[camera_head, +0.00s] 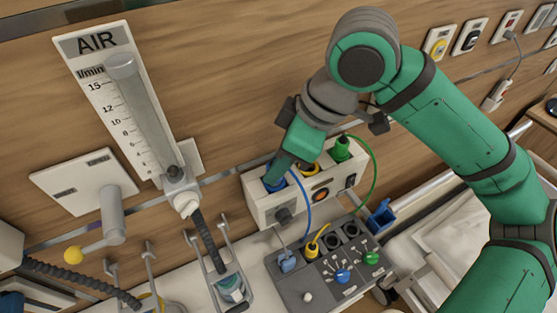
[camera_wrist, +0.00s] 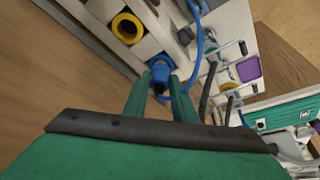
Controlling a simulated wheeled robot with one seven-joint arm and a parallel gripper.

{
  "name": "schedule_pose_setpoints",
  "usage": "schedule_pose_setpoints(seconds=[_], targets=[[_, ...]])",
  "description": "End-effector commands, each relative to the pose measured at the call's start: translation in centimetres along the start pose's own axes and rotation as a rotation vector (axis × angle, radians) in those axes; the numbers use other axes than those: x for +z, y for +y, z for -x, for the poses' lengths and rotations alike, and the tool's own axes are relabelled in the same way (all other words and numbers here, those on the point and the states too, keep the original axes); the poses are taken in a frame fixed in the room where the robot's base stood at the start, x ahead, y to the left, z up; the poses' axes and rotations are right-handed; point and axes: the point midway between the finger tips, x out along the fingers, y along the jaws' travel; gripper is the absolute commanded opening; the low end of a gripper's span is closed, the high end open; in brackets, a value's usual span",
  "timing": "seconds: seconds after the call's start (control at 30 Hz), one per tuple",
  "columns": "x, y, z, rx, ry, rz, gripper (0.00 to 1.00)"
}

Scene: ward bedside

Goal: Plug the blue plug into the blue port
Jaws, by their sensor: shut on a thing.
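My gripper (camera_head: 281,172) is at the left end of the top of a white box (camera_head: 262,212), fingers pointing down. It is shut on the blue plug (camera_wrist: 162,70), which sits between the fingertips in the wrist view. Blue shows at the fingertips in the head view, at the blue port (camera_head: 274,184). The plug and fingers mostly hide this port, and I cannot tell how deep the plug is in it. A blue cable (camera_head: 307,205) arcs down to the right of the gripper.
The yellow port (camera_head: 310,168) is beside the gripper, and a green plug (camera_head: 342,149) stands in the box further right. A grey control unit (camera_head: 325,290) with knobs and a yellow plug (camera_head: 312,249) is in front. An air flowmeter (camera_head: 128,85) hangs on the wall at left.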

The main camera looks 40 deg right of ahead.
Motion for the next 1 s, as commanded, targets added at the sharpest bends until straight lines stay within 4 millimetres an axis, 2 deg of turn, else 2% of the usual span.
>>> schedule_pose_setpoints(seconds=[1.0], targets=[[0.3, -0.01, -0.65, 0.0, -0.001, 0.0, 0.02]])
